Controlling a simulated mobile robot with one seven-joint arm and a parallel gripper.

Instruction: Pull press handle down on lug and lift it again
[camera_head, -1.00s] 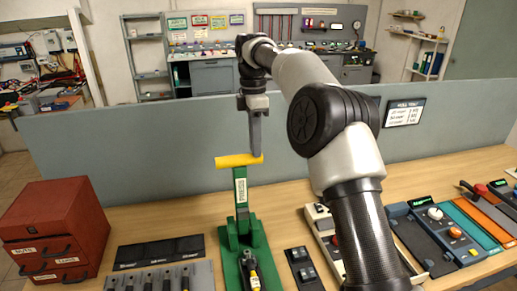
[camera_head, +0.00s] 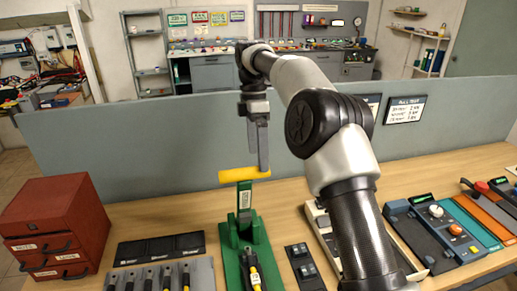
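The green press (camera_head: 232,262) stands on the table, left of centre. Its lever carries a label and a yellow crossbar handle (camera_head: 238,176) at the top. My gripper (camera_head: 263,166) points down, with its grey fingertips at the right end of the yellow handle. The fingers overlap closely from this angle, so I cannot tell whether they are shut or whether they grip the bar. A dark piece with yellow markings (camera_head: 253,275) lies at the front of the press. I cannot make out the lug.
A red drawer box (camera_head: 60,215) stands at the left. A grey rack of dark-handled tools (camera_head: 160,280) and black trays (camera_head: 160,250) lie left of the press. A small black switch panel (camera_head: 302,265) and several devices (camera_head: 440,235) are at the right. A grey partition (camera_head: 130,150) stands behind.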

